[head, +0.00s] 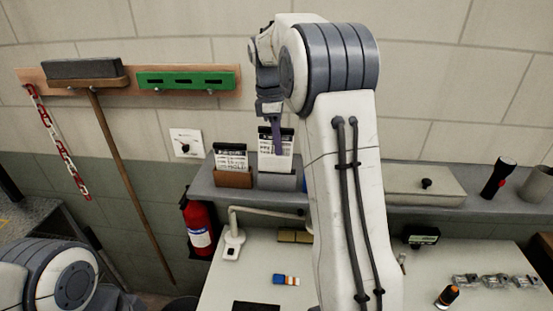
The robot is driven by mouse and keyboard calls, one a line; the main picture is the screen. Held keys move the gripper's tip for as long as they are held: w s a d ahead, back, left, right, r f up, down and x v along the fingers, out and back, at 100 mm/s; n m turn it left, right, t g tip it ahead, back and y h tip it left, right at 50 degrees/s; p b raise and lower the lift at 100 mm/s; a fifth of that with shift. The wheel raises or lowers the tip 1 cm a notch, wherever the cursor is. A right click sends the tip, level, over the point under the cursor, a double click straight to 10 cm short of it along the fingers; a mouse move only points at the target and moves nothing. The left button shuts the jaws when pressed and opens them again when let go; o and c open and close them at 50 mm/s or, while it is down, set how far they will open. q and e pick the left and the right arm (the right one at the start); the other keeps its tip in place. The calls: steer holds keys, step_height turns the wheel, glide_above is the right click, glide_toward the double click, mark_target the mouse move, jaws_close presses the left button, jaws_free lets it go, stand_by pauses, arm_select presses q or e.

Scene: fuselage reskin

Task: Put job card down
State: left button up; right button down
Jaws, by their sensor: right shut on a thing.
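My right gripper (277,145) is at the upper middle, in front of the wall above the shelf. It is shut on a job card (286,165), a white sheet with dark print and a black top edge. The card is upright at the grey holder (277,181) on the shelf, its lower end hidden behind the holder's front. I cannot tell whether it rests on the holder's bottom. A similar card (231,159) stands in a brown holder (233,179) just to the left. My left gripper is out of view.
The grey shelf (402,210) also carries a closed pale box (424,186), a flashlight (497,178) and a cup (538,186). A white lamp (232,241) stands on the bench below. A red extinguisher (199,224) and a broom (130,180) are at left.

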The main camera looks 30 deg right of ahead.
mark_target(279, 160)
steer(key=shift+s+f, duration=0.2)
steer(key=shift+f, duration=0.4)
step_height(279, 160, down, 4)
steer(key=shift+r+p, duration=0.25)
steer(key=shift+p, duration=0.3)
steer(key=shift+s+a+f, duration=0.1)
steer(key=shift+a+f, duration=0.05)
steer(key=shift+f, duration=0.05)
steer(key=c, duration=0.8)
jaws_free()
steer(key=shift+c, duration=0.2)
steer(key=shift+r, duration=0.25)
steer(key=r, duration=0.4)
steer(key=w+r+b, duration=0.1)
steer(key=r, duration=0.2)
steer(key=a+r, duration=0.1)
steer(key=r, duration=0.3)
steer(key=shift+w+r, duration=0.15)
steer(key=shift+r, duration=0.2)
